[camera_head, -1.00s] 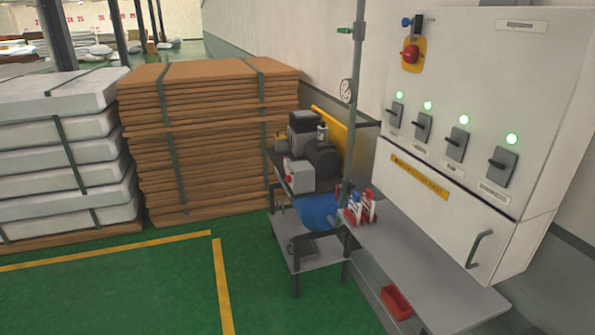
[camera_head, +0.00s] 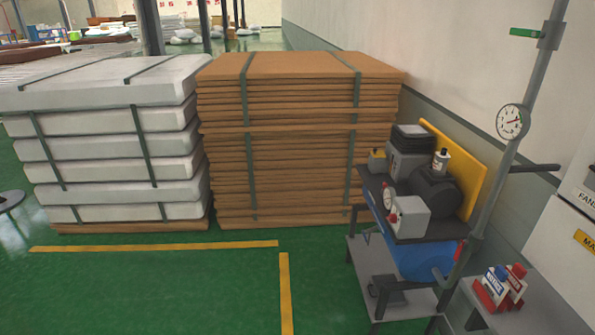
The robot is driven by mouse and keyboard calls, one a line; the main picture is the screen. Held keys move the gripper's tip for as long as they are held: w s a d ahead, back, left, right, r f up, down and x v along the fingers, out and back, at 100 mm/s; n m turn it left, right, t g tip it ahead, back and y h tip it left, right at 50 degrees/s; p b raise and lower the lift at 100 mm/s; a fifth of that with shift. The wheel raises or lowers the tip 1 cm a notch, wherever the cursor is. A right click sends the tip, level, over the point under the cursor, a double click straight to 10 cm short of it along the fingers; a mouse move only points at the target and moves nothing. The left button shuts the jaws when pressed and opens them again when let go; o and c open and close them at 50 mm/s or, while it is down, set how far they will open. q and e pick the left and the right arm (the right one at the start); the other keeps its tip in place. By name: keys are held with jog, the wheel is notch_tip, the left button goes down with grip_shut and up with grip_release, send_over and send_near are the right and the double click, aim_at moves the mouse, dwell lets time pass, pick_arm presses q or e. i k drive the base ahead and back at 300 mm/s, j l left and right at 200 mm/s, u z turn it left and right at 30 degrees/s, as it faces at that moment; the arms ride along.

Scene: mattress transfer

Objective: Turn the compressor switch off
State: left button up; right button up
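The compressor (camera_head: 432,192) stands on a dark cart right of the middle, with a black motor and a blue tank (camera_head: 425,258) below it. A light grey box (camera_head: 409,220) with a small red part on its left side is fixed at the compressor's front; it looks like the switch box, but the switch position is too small to tell. A pressure gauge (camera_head: 512,121) is on the grey pipe in front of the wall. Neither of my grippers shows in the view.
A stack of brown boards (camera_head: 300,150) and a stack of white mattresses (camera_head: 110,140) stand behind. The green floor (camera_head: 150,295) in front is clear.

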aim_at(392, 218)
jog(key=i+j+z, duration=0.2)
jog(key=i, duration=0.35)
jog(key=i+j+z, duration=0.2)
jog(key=i, duration=0.35)
jog(key=i+j+z, duration=0.15)
jog(key=i, duration=0.4)
jog(key=i+j+z, duration=0.2)
jog(key=i+j, duration=0.25)
jog(key=i+j+z, duration=1)
jog(key=j+z, duration=0.25)
jog(key=j, duration=0.15)
